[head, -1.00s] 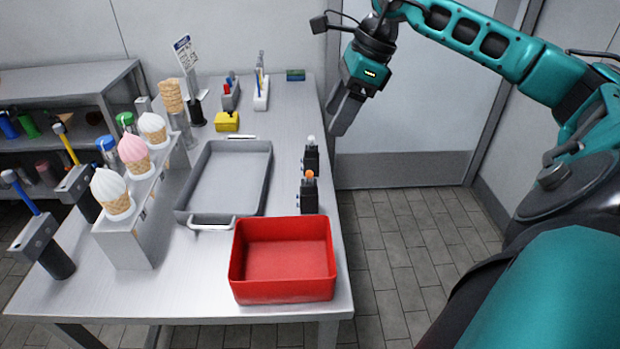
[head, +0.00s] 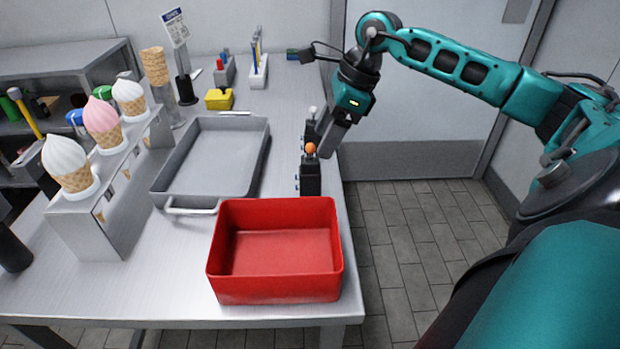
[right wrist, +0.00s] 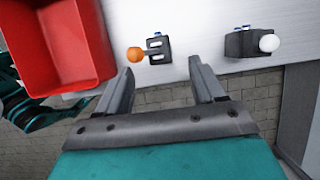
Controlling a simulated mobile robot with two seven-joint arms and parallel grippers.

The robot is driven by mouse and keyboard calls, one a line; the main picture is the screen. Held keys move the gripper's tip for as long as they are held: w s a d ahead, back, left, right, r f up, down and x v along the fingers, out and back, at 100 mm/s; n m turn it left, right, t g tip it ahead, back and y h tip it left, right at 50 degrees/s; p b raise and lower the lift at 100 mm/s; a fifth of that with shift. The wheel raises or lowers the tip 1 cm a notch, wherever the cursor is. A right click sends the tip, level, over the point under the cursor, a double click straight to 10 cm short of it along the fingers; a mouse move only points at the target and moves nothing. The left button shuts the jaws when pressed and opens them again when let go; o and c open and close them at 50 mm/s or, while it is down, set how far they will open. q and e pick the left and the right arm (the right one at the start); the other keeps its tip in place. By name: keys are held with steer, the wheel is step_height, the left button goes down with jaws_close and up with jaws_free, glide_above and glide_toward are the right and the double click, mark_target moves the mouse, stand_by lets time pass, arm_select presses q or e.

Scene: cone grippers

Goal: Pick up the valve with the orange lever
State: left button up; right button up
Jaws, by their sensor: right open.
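The valve with the orange lever (head: 310,176) stands upright near the right edge of the table, a black block with an orange ball on top. It also shows in the right wrist view (right wrist: 157,45), ahead of the gap between the fingers. A second black valve with a white knob (head: 311,128) stands behind it, partly hidden by my right gripper (head: 334,138). It lies right of the orange one in the right wrist view (right wrist: 250,43). My right gripper is open and empty, fingers pointing down, above and beyond the orange-lever valve. My left gripper is not in view.
A red bin (head: 275,290) sits at the table's front edge, close to the orange-lever valve. A grey tray (head: 262,160) lies left of the valves. A cone stand (head: 120,222) with several ice cream cones is at the left. Open floor lies right of the table.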

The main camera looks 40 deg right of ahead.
mark_target(316, 159)
steer(key=x, duration=0.6)
steer(key=shift+f, duration=0.45)
steer(key=c, duration=1.2)
